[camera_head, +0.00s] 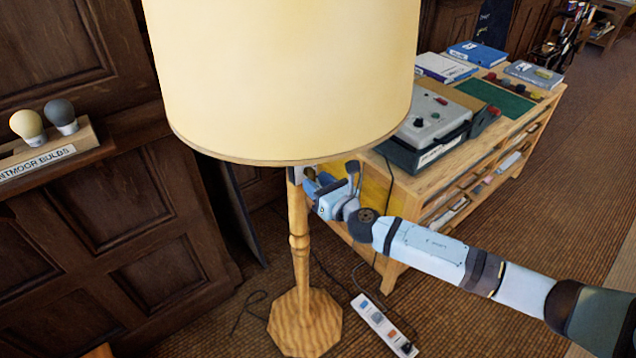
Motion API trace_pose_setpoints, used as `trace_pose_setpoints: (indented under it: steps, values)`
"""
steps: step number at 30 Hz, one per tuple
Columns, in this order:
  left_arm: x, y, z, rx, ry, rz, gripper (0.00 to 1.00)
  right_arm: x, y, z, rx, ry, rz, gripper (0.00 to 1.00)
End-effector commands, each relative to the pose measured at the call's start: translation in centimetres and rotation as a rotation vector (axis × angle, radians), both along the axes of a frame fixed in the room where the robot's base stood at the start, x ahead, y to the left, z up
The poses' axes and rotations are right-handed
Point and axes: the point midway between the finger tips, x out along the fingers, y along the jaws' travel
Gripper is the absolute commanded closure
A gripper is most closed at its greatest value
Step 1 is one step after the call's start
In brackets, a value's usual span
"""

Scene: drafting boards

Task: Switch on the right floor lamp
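A floor lamp with a large cream shade (285,75) and a turned wooden pole (299,235) stands upright in the middle of the camera_head view. Its eight-sided wooden base (305,322) rests on the floor. The shade looks pale yellow; I cannot tell for sure whether it is lit. My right gripper (308,181) reaches in from the right, just under the shade's lower rim and beside the top of the pole. Its fingertips are partly hidden by the shade and pole, and any switch there is hidden. My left gripper is not in view.
A wooden cabinet (399,240) with a grey device (432,120) and several books stands behind my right arm. A power strip (384,325) with cables lies on the floor right of the base. A bulb stand (50,150) is at the left by the panelled wall.

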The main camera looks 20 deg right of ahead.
Motion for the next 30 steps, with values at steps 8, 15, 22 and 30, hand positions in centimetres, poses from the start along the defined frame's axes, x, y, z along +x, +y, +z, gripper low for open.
trace_pose_setpoints:
  steps: [8, 15, 22, 30]
  values:
    - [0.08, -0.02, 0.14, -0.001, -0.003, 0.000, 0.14, -0.03, -0.01, -0.01, 0.000, 0.000, 0.000, 0.87]
    - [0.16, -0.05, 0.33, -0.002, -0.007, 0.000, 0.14, -0.04, -0.01, -0.01, 0.001, 0.000, 0.000, 1.00]
    - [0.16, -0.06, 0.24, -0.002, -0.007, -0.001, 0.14, -0.06, -0.01, -0.04, 0.037, 0.013, -0.001, 1.00]
    - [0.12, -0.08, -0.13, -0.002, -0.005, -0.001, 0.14, -0.14, 0.20, -0.09, 0.191, 0.069, -0.001, 1.00]
